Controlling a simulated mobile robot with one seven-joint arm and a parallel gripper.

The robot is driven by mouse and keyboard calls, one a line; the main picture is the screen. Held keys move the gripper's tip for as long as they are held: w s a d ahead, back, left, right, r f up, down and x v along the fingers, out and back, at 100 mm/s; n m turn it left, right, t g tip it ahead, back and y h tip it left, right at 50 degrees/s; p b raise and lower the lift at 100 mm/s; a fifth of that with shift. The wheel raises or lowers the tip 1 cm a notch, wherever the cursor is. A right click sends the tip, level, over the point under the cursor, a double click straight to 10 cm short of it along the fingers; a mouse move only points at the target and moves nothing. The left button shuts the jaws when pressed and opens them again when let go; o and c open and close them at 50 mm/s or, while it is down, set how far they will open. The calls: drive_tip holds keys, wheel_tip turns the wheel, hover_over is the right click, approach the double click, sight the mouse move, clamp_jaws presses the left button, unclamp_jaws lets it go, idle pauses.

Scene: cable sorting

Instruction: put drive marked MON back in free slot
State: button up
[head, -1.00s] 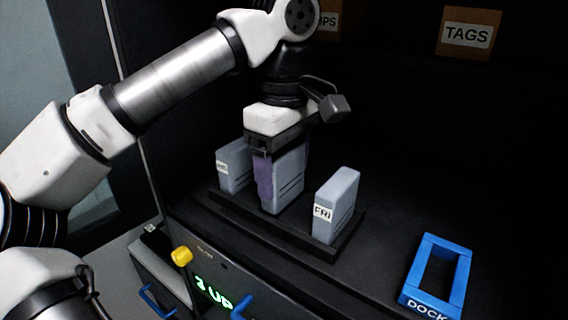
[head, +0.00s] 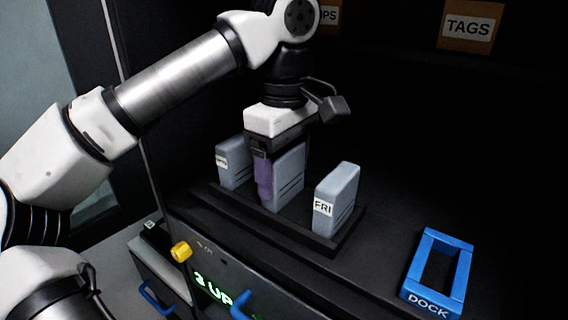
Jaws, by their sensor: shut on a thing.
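A black rack (head: 330,247) holds grey drives standing upright in a row. My gripper (head: 275,180) points down over the middle of the rack, its purplish fingers shut on the middle grey drive (head: 290,178). That drive stands upright in or just over the middle slot; its bottom edge is at the rack, and its label is hidden by the finger. To the left stands a drive (head: 234,163) with a label too small to read surely. To the right stands the drive marked FRI (head: 337,198), apart from my gripper.
An empty blue frame marked DOCK (head: 437,275) lies at the right. A yellow knob (head: 181,251), blue handles (head: 243,303) and a green display (head: 213,290) are on the front below. A box marked TAGS (head: 468,28) stands at the back.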

drive_tip(key=shift+f, duration=0.4)
idle(0.5)
idle(0.3)
drive_tip(key=o, duration=1.2)
drive_tip(key=shift+o, duration=0.3)
drive_tip(key=shift+r+p, duration=0.55)
drive_tip(key=shift+r, duration=2.95)
